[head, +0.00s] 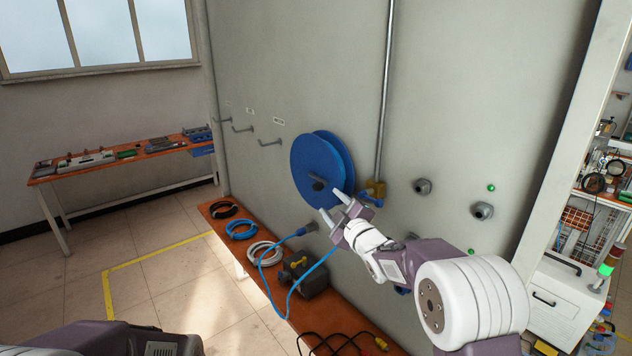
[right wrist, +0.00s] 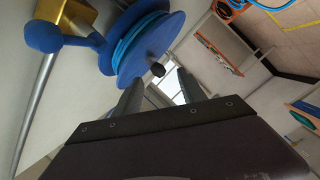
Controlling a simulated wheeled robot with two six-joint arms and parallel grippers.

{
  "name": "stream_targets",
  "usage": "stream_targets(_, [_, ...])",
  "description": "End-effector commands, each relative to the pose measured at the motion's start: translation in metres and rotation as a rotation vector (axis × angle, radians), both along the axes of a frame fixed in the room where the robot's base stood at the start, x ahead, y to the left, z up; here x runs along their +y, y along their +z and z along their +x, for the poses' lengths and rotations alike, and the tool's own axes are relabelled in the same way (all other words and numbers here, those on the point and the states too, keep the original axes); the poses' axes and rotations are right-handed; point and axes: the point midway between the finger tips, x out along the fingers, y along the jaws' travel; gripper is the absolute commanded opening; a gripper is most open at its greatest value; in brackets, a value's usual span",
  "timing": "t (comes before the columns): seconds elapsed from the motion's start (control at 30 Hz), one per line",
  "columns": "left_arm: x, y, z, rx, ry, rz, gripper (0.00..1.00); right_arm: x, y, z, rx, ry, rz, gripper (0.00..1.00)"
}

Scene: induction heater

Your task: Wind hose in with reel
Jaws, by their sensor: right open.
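The blue hose reel (head: 318,166) is mounted on the grey wall. A small dark knob (head: 316,184) sticks out from its face; the knob also shows in the right wrist view (right wrist: 158,69). My right gripper (head: 329,204) is open and empty, just below and to the right of the knob. In the right wrist view the knob lies just beyond the gap between the fingers (right wrist: 158,88), apart from them. My left arm shows only at the lower left edge; its gripper is out of frame.
A brass fitting with a blue lever (head: 371,198) sits on the wall right of the reel. An orange bench (head: 222,217) below holds coiled hoses (head: 241,229) and a dark device (head: 303,278). Empty hooks (head: 270,142) are left of the reel. The floor at left is clear.

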Motion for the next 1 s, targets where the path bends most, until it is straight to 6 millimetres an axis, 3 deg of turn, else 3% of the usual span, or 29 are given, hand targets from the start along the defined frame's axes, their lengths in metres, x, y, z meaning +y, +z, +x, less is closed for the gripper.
stream_targets(0.07, [0.0, 0.004, 0.0, 0.0, 0.0, 0.0, 0.48, 0.006, 0.01, 0.004, -0.041, 0.02, -0.013, 0.48])
stream_targets(0.27, [0.0, 0.012, 0.0, 0.001, 0.0, 0.0, 0.48, 0.01, 0.013, 0.014, -0.045, 0.022, -0.015, 0.48])
stream_targets(0.43, [0.0, 0.038, 0.0, 0.0, 0.0, 0.0, 0.48, 0.022, 0.016, 0.048, -0.042, 0.022, -0.015, 0.48])
stream_targets(0.63, [0.0, 0.056, 0.0, 0.0, 0.0, 0.0, 0.48, 0.032, 0.013, 0.078, -0.043, 0.02, -0.014, 0.48])
stream_targets(1.0, [0.0, 0.059, 0.0, 0.001, 0.0, 0.0, 0.48, 0.036, 0.009, 0.09, -0.043, 0.02, -0.013, 0.48])
